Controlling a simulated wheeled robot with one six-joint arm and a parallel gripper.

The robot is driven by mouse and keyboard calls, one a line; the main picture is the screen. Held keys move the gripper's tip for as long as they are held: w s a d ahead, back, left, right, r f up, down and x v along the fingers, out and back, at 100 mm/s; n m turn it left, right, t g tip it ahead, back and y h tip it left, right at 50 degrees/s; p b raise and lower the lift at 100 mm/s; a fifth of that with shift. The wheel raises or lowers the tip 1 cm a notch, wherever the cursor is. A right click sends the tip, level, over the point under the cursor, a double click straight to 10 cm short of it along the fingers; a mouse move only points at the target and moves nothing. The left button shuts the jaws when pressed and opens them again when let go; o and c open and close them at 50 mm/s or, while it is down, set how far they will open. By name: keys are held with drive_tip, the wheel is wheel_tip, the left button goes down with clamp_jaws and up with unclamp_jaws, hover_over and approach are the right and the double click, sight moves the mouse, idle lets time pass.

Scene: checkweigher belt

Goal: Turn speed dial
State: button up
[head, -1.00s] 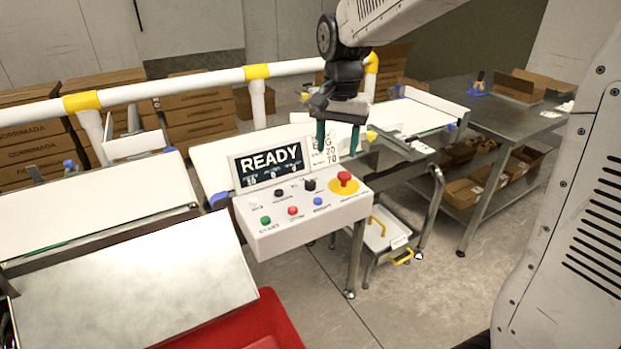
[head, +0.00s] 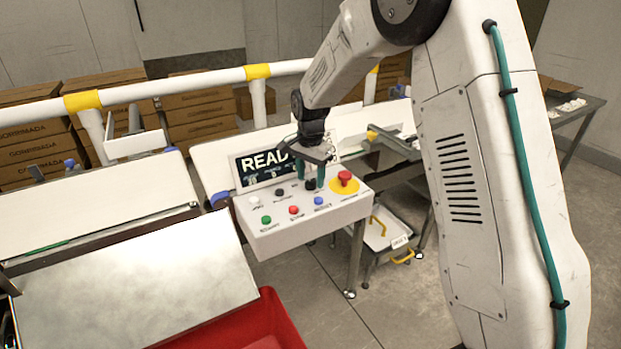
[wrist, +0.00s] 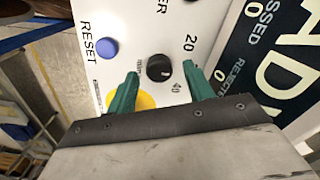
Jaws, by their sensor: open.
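The speed dial is a black knob (wrist: 158,69) with a white pointer mark on the white control panel (wrist: 125,20), with "20" and "40" printed near it. In the head view the dial (head: 310,185) sits at the panel's back, left of the red stop button, partly covered by my gripper. My gripper (head: 311,180) points down over it. In the wrist view my gripper (wrist: 163,75) is open, with one green finger on each side of the dial. Gaps show between both fingers and the knob. How far the fingertips are above the panel is unclear.
A red mushroom button (head: 345,179) on a yellow disc stands close to the right. Another black knob (head: 279,190) and blue (head: 318,201), red (head: 293,210) and green (head: 266,219) buttons are near. The READY display (head: 262,166) rises behind. A red bin (head: 285,325) stands in front.

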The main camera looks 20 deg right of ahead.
drive_tip(key=shift+f, duration=0.55)
drive_tip(key=c, duration=1)
drive_tip(key=shift+o, duration=0.2)
drive_tip(key=n, duration=0.4)
drive_tip(key=shift+n, duration=2.4)
